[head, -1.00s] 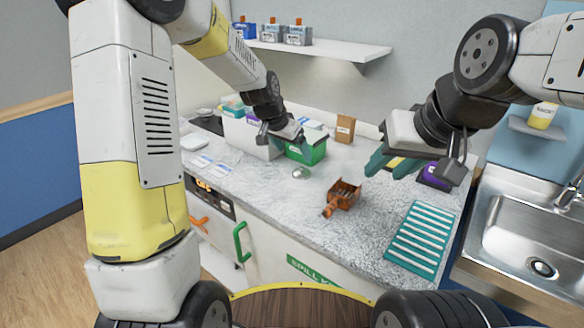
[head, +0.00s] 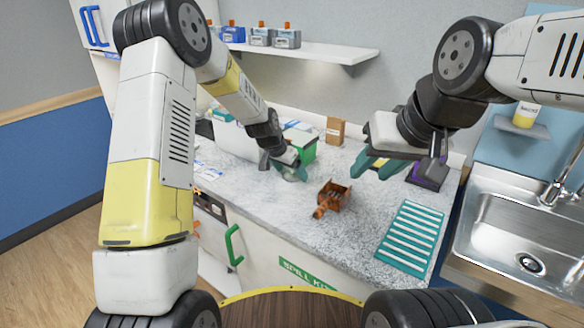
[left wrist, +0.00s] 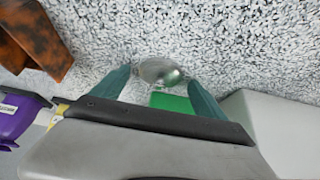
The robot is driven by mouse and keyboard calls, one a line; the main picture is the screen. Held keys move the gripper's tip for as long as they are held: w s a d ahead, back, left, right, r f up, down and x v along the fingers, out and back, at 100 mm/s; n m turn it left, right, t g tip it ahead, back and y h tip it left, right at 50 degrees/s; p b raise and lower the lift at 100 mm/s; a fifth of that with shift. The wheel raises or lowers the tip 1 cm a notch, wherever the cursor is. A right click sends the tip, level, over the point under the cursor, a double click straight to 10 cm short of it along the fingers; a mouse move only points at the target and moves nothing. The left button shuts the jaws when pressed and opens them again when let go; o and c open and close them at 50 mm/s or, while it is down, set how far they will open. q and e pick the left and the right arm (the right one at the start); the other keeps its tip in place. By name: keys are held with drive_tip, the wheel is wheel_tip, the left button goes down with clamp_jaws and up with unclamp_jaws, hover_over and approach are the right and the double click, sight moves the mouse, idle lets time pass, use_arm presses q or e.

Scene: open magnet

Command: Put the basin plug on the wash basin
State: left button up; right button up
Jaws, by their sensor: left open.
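The basin plug, a small shiny silver round piece, lies on the speckled counter (head: 262,205). In the left wrist view the plug (left wrist: 158,70) sits between the tips of my left gripper (left wrist: 160,78), whose two teal fingers are apart. In the head view my left gripper (head: 291,171) is low over the plug (head: 290,177) and partly hides it. Whether a finger touches it I cannot tell. My right gripper (head: 388,172) is open and empty above the counter on the right. The steel wash basin (head: 485,235) is at the far right, with a dark round drain in its floor.
A brown scoop-like holder (head: 334,197) and a teal ribbed mat (head: 411,237) lie on the counter. A green box (head: 307,152), a brown carton (head: 335,130) and a purple container (head: 430,177) stand behind. A shelf (head: 310,51) hangs above.

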use_arm(q)
drive_tip(key=c, duration=1.4)
